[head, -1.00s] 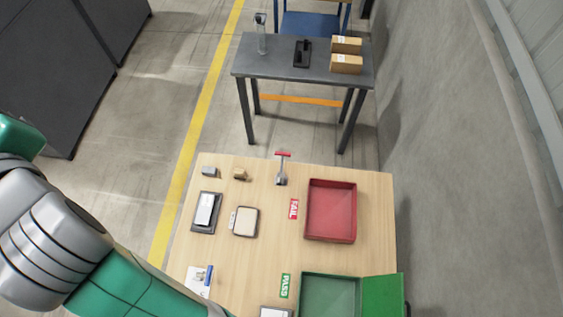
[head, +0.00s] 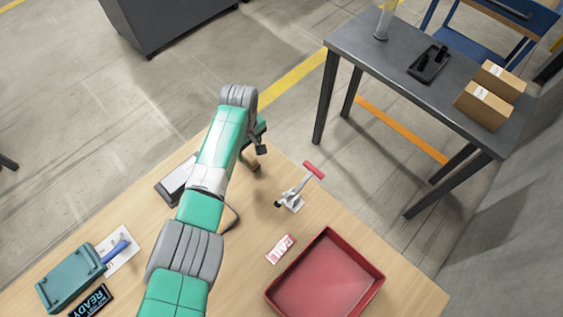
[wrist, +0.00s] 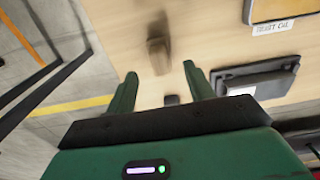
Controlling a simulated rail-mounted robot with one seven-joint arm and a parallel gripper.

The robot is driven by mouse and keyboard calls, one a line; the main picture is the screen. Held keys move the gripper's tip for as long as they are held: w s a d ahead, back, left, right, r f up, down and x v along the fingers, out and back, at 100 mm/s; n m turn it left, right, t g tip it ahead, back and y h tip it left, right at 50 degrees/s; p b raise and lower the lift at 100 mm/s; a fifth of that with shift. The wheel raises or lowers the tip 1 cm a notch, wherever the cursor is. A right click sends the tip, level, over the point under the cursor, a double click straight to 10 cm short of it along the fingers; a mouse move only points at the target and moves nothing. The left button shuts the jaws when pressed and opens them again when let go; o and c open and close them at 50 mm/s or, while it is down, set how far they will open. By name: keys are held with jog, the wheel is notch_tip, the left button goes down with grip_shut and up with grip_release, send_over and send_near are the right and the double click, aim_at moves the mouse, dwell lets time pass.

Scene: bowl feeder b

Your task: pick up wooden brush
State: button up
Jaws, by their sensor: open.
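A small brown block-like thing, likely the wooden brush (head: 252,168), stands near the far edge of the wooden table in the head view, partly hidden by my arm and gripper. In the wrist view the brush (wrist: 158,50) is blurred, ahead of and between the fingertips. My gripper (wrist: 160,70) is open, with nothing visible held between its fingers. In the head view my gripper (head: 259,140) is above the table's far edge, close to the brush; whether they touch cannot be told.
A small dark block (wrist: 171,100) shows between the finger bases. A black tray (wrist: 258,84) with a device lies to the right. In the head view, a red-handled clamp (head: 292,198), FAIL label (head: 281,248) and red bin (head: 325,280) lie right of my arm. A dark table (head: 400,90) stands beyond.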

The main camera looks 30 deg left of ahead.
aim_at(250, 156)
jog(key=shift+s+a+f+b, duration=0.1)
jog(key=shift+f+b, duration=0.25)
jog(key=shift+f, duration=0.15)
jog(key=shift+s+a+f+b, duration=0.1)
jog(key=shift+f+b, duration=0.2)
jog(key=shift+f, duration=0.15)
jog(key=f+b, duration=0.1)
jog(key=f, duration=0.1)
jog(key=f+b, duration=0.3)
jog(key=f, duration=0.1)
jog(key=shift+w+b, duration=0.25)
jog(key=shift+b, duration=0.15)
jog(key=shift+r, duration=0.15)
jog(key=c, duration=1)
